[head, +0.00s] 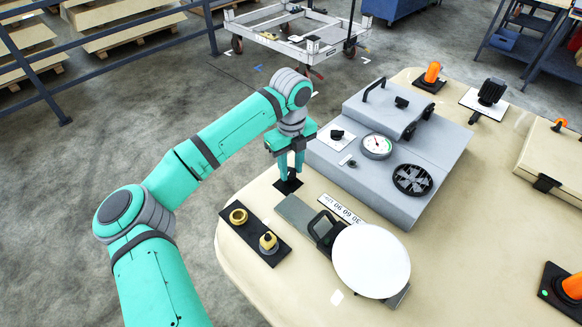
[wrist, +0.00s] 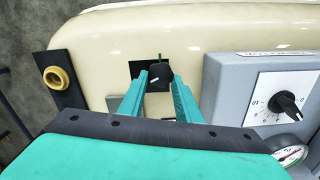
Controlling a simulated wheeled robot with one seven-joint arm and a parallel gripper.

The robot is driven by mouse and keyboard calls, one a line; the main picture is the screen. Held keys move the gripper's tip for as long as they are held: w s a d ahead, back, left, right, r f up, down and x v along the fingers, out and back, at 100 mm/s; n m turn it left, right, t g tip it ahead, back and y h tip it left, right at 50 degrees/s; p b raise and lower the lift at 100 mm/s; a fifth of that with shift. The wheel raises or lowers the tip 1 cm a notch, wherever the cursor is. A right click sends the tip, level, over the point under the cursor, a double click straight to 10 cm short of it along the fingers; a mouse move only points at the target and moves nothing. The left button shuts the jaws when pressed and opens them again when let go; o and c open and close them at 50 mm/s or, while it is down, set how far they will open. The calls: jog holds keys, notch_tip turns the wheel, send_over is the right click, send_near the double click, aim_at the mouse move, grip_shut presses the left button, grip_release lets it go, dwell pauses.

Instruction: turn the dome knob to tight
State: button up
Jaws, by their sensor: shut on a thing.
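A small black knob (wrist: 160,76) sits on a black plate (wrist: 136,68) near the table edge in the wrist view. It carries a pale pointer line, and a dark upright mark stands just beyond it. My gripper (wrist: 160,82) reaches down over it with one teal finger on each side, shut on the knob. In the head view my gripper (head: 291,172) points down at the same black plate (head: 290,186), left of the grey box. There the fingers hide most of the knob. I cannot read any tight mark.
A black strip with brass fittings (head: 268,242) and a white disc (head: 371,261) lie nearer.

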jog(key=shift+a, duration=0.15)
jog(key=m, duration=0.6)
jog(key=shift+w+a+r+m, duration=0.1)
jog(key=shift+a+m, duration=0.1)
jog(key=shift+m, duration=0.2)
jog(key=m, duration=0.6)
jog(key=shift+a, duration=0.1)
jog(key=m, duration=0.5)
jog(key=shift+w, duration=0.15)
jog(key=m, duration=0.4)
jog(key=shift+w+m, duration=0.1)
jog(key=shift+m, duration=0.3)
jog(key=o, duration=1)
jog(key=shift+c, duration=0.2)
jog(key=shift+o, duration=0.5)
